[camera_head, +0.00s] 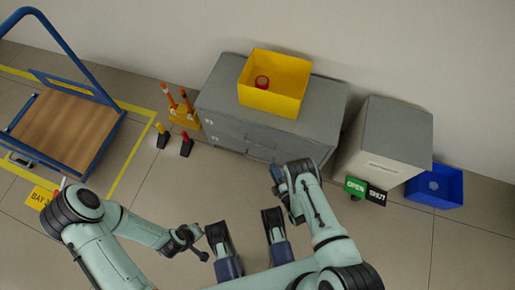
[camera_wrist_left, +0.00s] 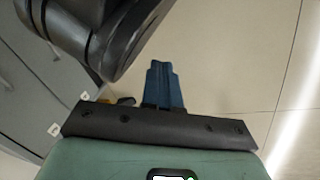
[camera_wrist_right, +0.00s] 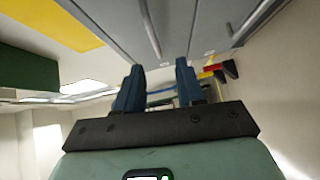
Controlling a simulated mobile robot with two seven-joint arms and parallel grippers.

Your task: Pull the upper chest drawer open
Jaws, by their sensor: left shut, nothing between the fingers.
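The grey chest (camera_head: 325,112) stands against the wall with its drawer fronts facing me. The upper drawer (camera_head: 240,129) looks closed. In the right wrist view a bar handle (camera_wrist_right: 149,28) of the chest lies beyond my fingers, roughly in line with the gap between them. My right gripper (camera_head: 276,173) is in front of the right part of the chest. Its two blue fingers also show in the right wrist view (camera_wrist_right: 158,85), apart with nothing between them. My left gripper (camera_head: 205,257) is low and away from the chest; its fingers are together in the left wrist view (camera_wrist_left: 163,85).
A yellow bin (camera_head: 292,74) with a red item stands on the chest. A pale cabinet (camera_head: 398,128), an OPEN/SHUT sign (camera_head: 366,190) and a blue bin (camera_head: 447,174) are at right. Orange-and-yellow items (camera_head: 182,112) and a blue trolley (camera_head: 65,128) are at left. Floor before the chest is mostly clear.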

